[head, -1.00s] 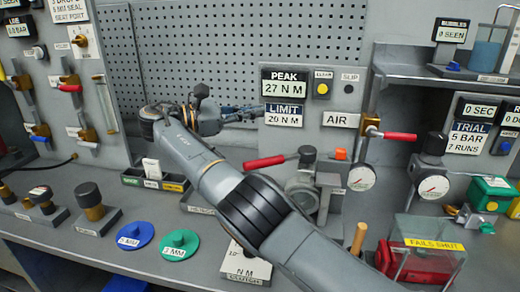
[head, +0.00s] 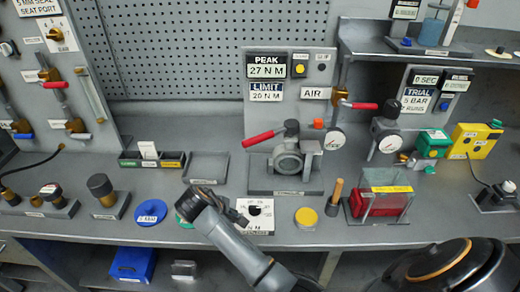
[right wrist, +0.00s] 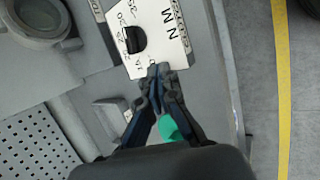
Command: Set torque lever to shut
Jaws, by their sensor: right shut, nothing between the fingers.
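The red lever (head: 262,137) sits on top of the grey valve (head: 288,160) on the middle bench stand, its handle sticking out to the left. A white N M dial plate (head: 262,226) with a dark knob lies on the bench in front of it; the right wrist view also shows the plate (right wrist: 155,25) close up. My right gripper (right wrist: 160,72) is shut and empty, its fingertips at the plate's edge in the wrist view; contact cannot be told. My left gripper is not in view.
PEAK (head: 267,66) reads 27 N M and LIMIT (head: 266,92) reads 20 N M. A wooden-handled tool (head: 334,198) and red bin (head: 378,204) stand right.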

